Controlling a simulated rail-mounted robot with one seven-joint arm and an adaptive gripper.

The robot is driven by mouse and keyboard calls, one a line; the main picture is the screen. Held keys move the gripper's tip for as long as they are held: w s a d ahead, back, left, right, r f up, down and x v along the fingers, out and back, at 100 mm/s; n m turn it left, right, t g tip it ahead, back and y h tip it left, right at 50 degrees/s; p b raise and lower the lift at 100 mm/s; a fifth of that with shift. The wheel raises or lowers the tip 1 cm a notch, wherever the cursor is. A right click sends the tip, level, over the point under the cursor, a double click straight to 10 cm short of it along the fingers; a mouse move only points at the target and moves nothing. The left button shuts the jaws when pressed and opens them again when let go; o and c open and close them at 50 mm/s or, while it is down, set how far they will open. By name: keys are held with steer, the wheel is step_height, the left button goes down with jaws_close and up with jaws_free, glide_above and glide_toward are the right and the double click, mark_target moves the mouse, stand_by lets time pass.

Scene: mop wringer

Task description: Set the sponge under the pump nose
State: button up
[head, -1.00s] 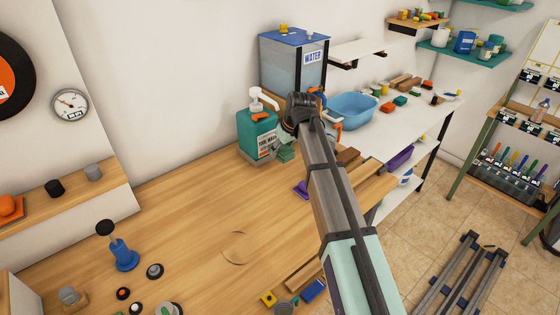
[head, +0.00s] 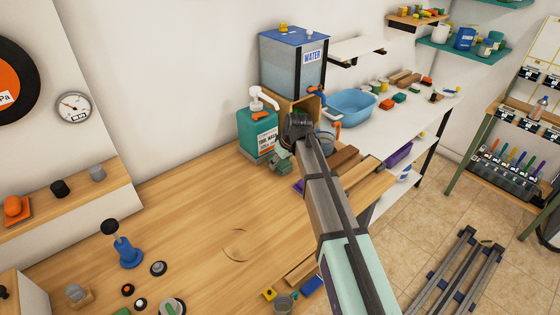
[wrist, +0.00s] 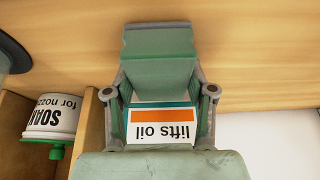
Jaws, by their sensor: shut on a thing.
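The green sponge (wrist: 160,72) is held between the two fingers of my gripper (wrist: 160,95) in the wrist view. In the head view the sponge (head: 280,166) shows small and partly hidden, low over the table in front of the pump bottle. My gripper (head: 291,147) is shut on it. The teal pump bottle (head: 257,142) stands upright at the back of the table, with its white pump nose (head: 268,101) on top. A label reading "lifts oil" (wrist: 162,133) shows upside down between my fingers, seemingly on the bottle. I cannot tell whether sponge and bottle touch.
A blue-lidded water tank (head: 292,62) sits on a wooden box (head: 312,103) right of the bottle. A mug (head: 329,138) and blue basin (head: 352,104) are farther right. A labelled jar (wrist: 50,118) shows beside my gripper. The table's middle is clear.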

steer(key=shift+f, duration=0.2)
steer(key=o, duration=1.2)
steer(key=b+v, duration=0.2)
steer(key=v, duration=1)
steer(key=shift+w+r, duration=0.1)
steer(key=shift+r, duration=0.15)
